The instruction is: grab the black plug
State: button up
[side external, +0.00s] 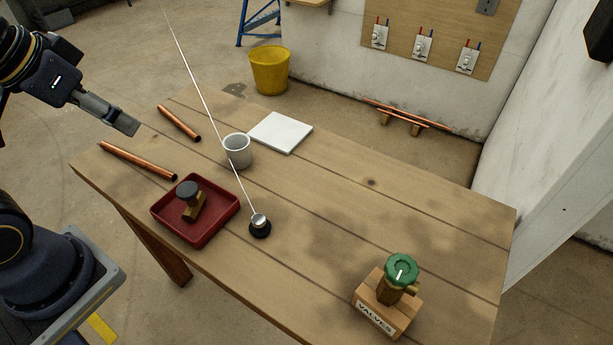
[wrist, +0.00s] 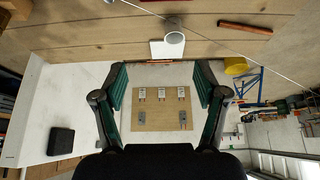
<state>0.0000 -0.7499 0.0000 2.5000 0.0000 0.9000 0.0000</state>
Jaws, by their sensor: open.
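The black plug (side external: 260,230) sits on the wooden table (side external: 330,220), right of the red tray. It is a small round black piece with a shiny metal top, and a thin pale line runs from it up and left out of the side view. I cannot make out the plug in the wrist view, where only a thin line crosses the upper right. My gripper (side external: 125,124) is above the table's far left part, well away from the plug. In the wrist view my gripper (wrist: 162,66) has its fingers wide apart with nothing between them.
A red tray (side external: 225,220) holds a brass valve with a black knob (side external: 187,189). A grey cup (side external: 238,151), white tile (side external: 281,132) and copper pipes (side external: 140,160) lie behind. A green-knobbed valve (side external: 401,270) stands on a wooden block at front right. The table's middle right is clear.

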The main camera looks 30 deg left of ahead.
jog(key=shift+c, duration=0.3)
jog(key=n+g, duration=0.2)
jog(key=g, duration=0.2)
send_over(258, 218)
notch_tip(258, 218, down, 24)
jog(key=shift+s+r, duration=0.1)
jog(key=shift+s, duration=0.05)
notch_tip(258, 218, down, 6)
grip_shut()
